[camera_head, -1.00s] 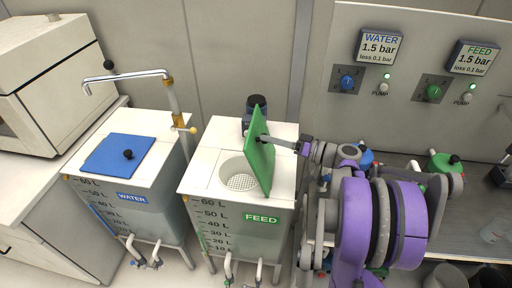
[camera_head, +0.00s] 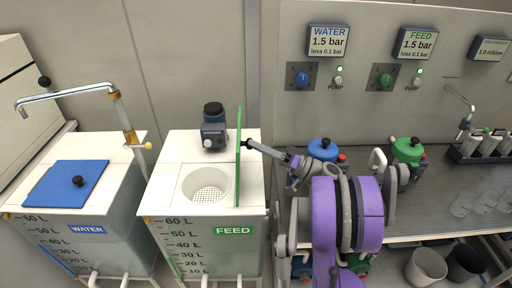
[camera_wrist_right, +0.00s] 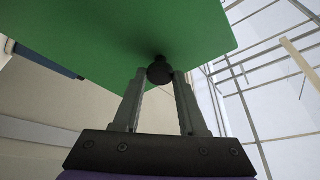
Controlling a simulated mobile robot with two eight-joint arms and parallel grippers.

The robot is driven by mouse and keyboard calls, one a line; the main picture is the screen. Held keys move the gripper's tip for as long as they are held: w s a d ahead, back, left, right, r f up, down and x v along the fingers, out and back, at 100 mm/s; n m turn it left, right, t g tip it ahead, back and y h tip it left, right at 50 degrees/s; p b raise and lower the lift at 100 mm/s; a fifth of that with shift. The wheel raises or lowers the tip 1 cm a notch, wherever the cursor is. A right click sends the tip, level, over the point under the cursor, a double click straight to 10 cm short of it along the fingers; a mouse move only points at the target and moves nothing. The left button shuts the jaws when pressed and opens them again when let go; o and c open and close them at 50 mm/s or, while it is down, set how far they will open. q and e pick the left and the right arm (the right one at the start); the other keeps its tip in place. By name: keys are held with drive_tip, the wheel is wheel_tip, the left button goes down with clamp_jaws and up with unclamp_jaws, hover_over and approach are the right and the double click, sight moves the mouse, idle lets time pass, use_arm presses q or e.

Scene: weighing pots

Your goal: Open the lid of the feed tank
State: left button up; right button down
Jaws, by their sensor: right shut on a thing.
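The feed tank (camera_head: 165,196) is a white-topped tank with a green FEED label. Its green lid (camera_head: 239,165) stands upright, edge-on in the head view, at the right side of the round opening (camera_head: 207,185). A white perforated strainer shows in the opening. My right gripper (camera_head: 251,145) reaches in from the right to the lid. In the right wrist view, the gripper (camera_wrist_right: 160,80) is shut on the lid's black knob (camera_wrist_right: 160,72), below the green lid face (camera_wrist_right: 130,25). My left gripper is not in view.
The water tank (camera_head: 115,150) with a closed blue lid (camera_head: 66,184) stands left. A dark blue device (camera_head: 213,128) sits behind the opening.

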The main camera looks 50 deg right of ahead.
drive_tip(key=shift+a, duration=0.1)
drive_tip(key=shift+c, duration=2.3)
unclamp_jaws()
drive_tip(key=v, duration=1)
drive_tip(key=shift+s+b, duration=0.35)
drive_tip(key=shift+b, duration=0.1)
drive_tip(key=shift+f, duration=0.1)
